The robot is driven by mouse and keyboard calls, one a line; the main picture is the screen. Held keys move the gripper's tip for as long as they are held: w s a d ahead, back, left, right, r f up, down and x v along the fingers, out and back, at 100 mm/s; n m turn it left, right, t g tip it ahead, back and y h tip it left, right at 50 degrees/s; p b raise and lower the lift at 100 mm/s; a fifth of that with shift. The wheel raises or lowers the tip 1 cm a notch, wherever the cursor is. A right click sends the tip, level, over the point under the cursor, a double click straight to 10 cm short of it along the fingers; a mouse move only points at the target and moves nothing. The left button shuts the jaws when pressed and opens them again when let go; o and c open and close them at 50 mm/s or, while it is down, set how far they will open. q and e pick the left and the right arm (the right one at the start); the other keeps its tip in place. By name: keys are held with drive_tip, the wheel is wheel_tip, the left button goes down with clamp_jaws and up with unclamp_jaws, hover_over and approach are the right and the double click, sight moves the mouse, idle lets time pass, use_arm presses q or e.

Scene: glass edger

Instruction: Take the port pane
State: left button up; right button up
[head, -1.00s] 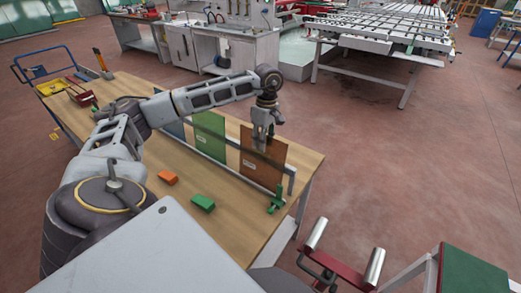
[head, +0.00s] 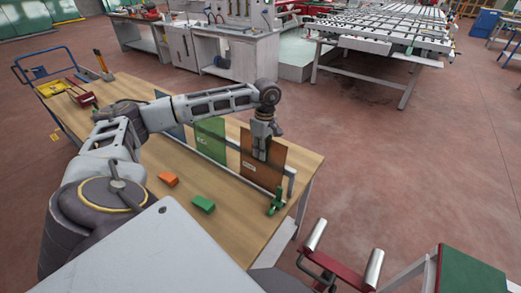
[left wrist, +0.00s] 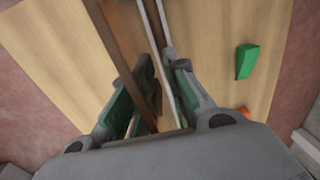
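The reddish-brown pane, the likeliest port pane (head: 270,168), stands upright in a rack (head: 228,170) on the wooden table, with a small white label on its face. My left gripper (head: 262,157) is over its upper edge, pointing down, with its fingers overlapping the pane's top part. In the left wrist view the gripper (left wrist: 155,100) has its fingers apart, and the brown pane's edge (left wrist: 125,55) runs down between them. I cannot tell whether either finger touches it. My right gripper is not in view.
A green pane (head: 209,138) and a blue pane (head: 172,121) stand farther left in the rack. An orange block (head: 168,178), a green block (head: 203,204) and a green clamp (head: 276,202) are on the table (head: 235,228). A roller stand (head: 345,270) is on the floor at the front right.

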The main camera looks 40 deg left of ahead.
use_arm(q)
clamp_jaws()
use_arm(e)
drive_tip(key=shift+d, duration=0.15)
use_arm(q)
drive_tip(key=shift+r, duration=0.1)
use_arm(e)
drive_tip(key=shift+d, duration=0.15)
use_arm(q)
drive_tip(key=shift+r, duration=0.1)
wheel_tip(320, 180, up, 18)
drive_tip(key=shift+p, duration=0.35)
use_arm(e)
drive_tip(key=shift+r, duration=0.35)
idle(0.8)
